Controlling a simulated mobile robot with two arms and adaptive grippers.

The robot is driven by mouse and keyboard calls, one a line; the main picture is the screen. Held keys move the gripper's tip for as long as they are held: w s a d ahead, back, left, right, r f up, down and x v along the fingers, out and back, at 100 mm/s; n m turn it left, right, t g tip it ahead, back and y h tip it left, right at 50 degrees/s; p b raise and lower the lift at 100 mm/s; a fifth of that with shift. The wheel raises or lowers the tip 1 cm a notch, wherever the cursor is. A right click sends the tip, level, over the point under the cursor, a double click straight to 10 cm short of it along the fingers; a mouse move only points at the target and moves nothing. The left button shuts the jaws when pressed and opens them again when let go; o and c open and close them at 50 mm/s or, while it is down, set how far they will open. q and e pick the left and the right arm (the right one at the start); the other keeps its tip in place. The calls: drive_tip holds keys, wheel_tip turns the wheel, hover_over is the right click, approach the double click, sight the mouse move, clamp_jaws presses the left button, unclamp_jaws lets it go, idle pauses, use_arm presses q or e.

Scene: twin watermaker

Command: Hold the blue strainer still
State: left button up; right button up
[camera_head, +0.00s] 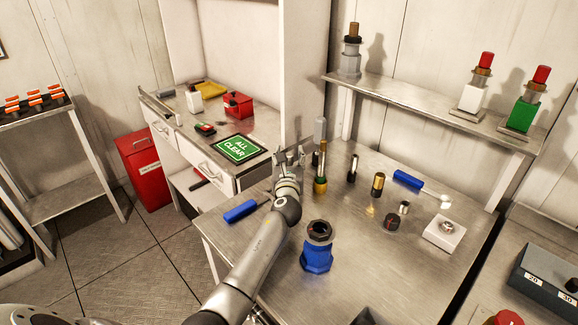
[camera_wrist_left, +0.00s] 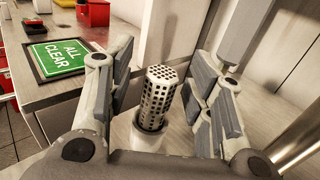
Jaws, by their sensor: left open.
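The blue strainer body (camera_head: 317,256) stands upright on the steel bench, with a dark collar and an open top. My left gripper (camera_head: 289,157) is beyond it and to its left, low over the bench's back left part. Its fingers are open and apart. In the left wrist view, a perforated metal strainer basket (camera_wrist_left: 158,95) stands in a pale round cup (camera_wrist_left: 148,134) between the open fingers (camera_wrist_left: 165,95), with gaps on both sides. In the head view my gripper hides this basket. My right gripper does not show.
Several small cylinders, including a brass one (camera_head: 377,185), stand right of my arm. A blue-handled tool (camera_head: 240,211) lies left of it. The ALL CLEAR sign (camera_head: 238,148) lies on the neighbouring counter. A shelf (camera_head: 430,105) hangs above the bench's back. The bench's front right is mostly clear.

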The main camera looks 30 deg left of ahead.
use_arm(q)
drive_tip(key=c, duration=0.9)
drive_tip(key=shift+c, duration=0.3)
drive_tip(key=shift+r, duration=0.55)
wheel_tip(320, 180, up, 2)
drive_tip(key=shift+r+p, duration=0.15)
drive_tip(key=shift+p, duration=0.4)
drive_tip(key=s+r+p, duration=0.2)
drive_tip(key=s+r, duration=0.7)
drive_tip(key=s, duration=0.5)
drive_tip(key=shift+d+r, duration=0.25)
drive_tip(key=shift+r, duration=0.05)
